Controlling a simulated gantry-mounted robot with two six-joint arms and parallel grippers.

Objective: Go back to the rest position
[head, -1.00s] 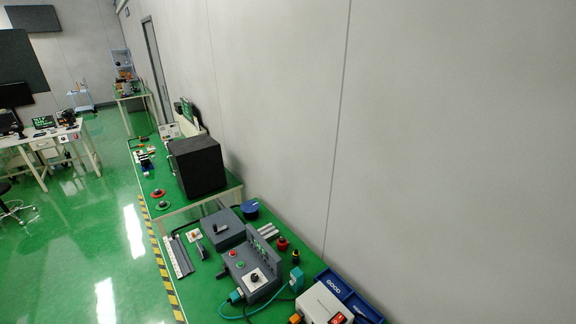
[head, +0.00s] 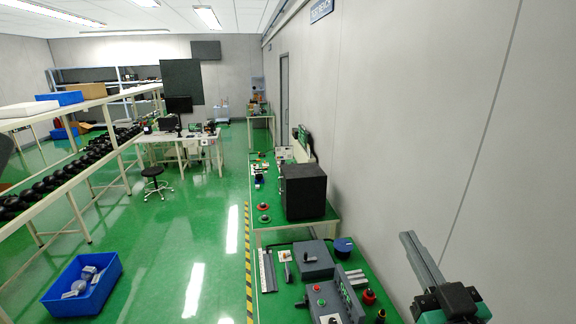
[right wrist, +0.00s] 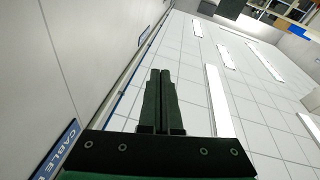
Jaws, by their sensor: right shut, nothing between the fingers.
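My right gripper (head: 408,238) shows at the lower right of the head view, raised in front of the grey wall and pointing up and to the left. Its fingers lie together with nothing between them. In the right wrist view the two dark fingers (right wrist: 160,72) are pressed side by side, with the ceiling and wall behind them. My left gripper is not in the head view.
A green workbench with a grey control box (head: 328,302), a grey unit (head: 313,260) and a black box (head: 304,192) runs along the wall (head: 400,130). A blue bin (head: 98,300) stands on the floor at left. The green aisle (head: 200,240) is clear.

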